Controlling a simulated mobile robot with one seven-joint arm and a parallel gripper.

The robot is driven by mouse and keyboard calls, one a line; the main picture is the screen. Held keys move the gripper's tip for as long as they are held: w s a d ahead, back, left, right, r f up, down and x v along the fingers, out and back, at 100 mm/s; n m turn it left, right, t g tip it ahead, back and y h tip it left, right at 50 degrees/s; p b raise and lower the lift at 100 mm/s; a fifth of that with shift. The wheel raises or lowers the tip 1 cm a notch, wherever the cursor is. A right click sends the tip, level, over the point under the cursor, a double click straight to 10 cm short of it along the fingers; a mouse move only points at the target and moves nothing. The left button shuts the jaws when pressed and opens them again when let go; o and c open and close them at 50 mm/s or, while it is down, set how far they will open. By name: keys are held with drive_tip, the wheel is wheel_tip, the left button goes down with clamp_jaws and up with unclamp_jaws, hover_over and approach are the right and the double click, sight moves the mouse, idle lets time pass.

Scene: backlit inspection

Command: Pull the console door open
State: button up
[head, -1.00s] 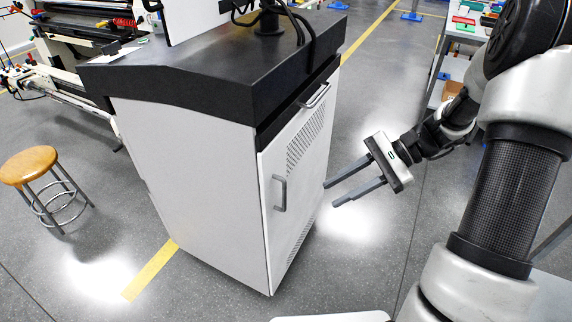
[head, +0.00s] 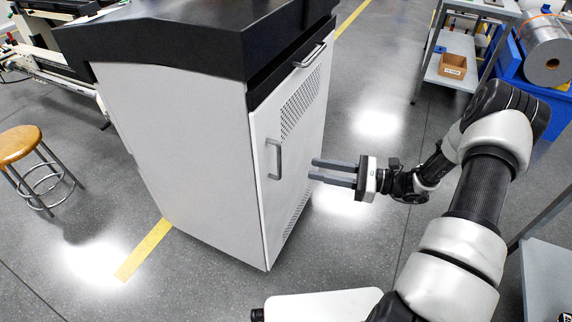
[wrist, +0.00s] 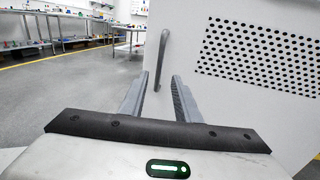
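The console (head: 178,130) is a white cabinet with a black top. Its door (head: 300,128), with perforated vent panels, looks closed and faces right. A grey vertical bar handle (head: 274,158) is on the door's left part. My gripper (head: 312,170) is open and empty, to the right of the handle and apart from it, with its fingers pointing left toward the door. In the wrist view the handle (wrist: 161,58) stands ahead of and between the two open fingers (wrist: 160,88), beyond their tips. The vent holes show at the right there.
A wooden stool (head: 20,145) stands at the left. A shelf with a cardboard box (head: 453,66) and a blue bin (head: 510,70) are at the back right. The floor beside the door is clear.

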drive_tip(key=b+x, duration=0.1)
drive_tip(key=x, duration=0.9)
clamp_jaws()
